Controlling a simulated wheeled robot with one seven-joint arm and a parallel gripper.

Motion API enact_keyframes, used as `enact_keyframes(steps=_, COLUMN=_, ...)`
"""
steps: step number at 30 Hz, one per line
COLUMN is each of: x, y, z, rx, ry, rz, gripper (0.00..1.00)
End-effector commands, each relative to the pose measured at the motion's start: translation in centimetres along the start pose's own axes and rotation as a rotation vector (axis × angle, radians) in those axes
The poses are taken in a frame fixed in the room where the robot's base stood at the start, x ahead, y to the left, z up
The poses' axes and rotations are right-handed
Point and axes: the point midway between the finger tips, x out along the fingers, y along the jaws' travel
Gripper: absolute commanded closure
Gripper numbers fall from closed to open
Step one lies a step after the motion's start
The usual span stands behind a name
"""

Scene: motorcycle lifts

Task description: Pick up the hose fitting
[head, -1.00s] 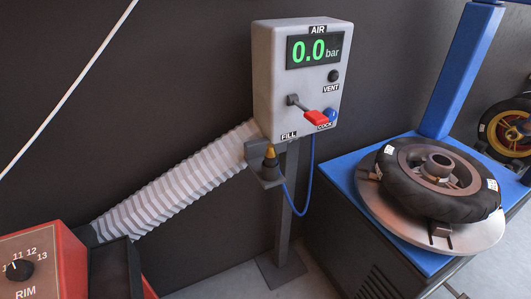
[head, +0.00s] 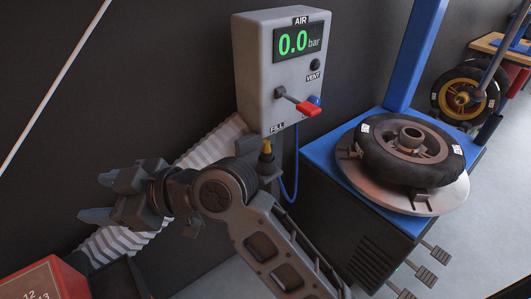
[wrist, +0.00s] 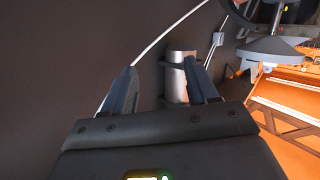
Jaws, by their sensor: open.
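The hose fitting (head: 266,152) has a yellow tip and a dark body. It sits upright in a small holder below the FILL label on the grey air unit (head: 283,65). A blue hose (head: 293,175) hangs beside it. My gripper (head: 96,197) is open and empty, left of the fitting in the head view and pointing away from it. My arm covers the space just below and left of the holder. In the wrist view the open gripper (wrist: 160,68) faces the dark wall; I do not make out the fitting there.
A tyre (head: 410,150) lies on a round turntable on the blue-topped tyre machine (head: 350,230) at right. A ribbed grey duct (head: 120,243) runs behind my arm. A red RIM box (head: 40,280) stands at lower left. A silver cylinder (wrist: 177,80) shows beyond my fingers.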

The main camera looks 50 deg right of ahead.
Motion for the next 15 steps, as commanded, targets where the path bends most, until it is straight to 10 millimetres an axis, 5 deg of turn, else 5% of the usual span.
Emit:
enact_keyframes(steps=7, x=-0.3, y=5.0, z=-1.1, rx=-0.354, ry=-0.161, rz=-0.192, gripper=0.42)
enact_keyframes(steps=15, x=-5.4, y=11.3, z=2.6, rx=-0.696, ry=-0.476, rz=-0.440, gripper=0.42)
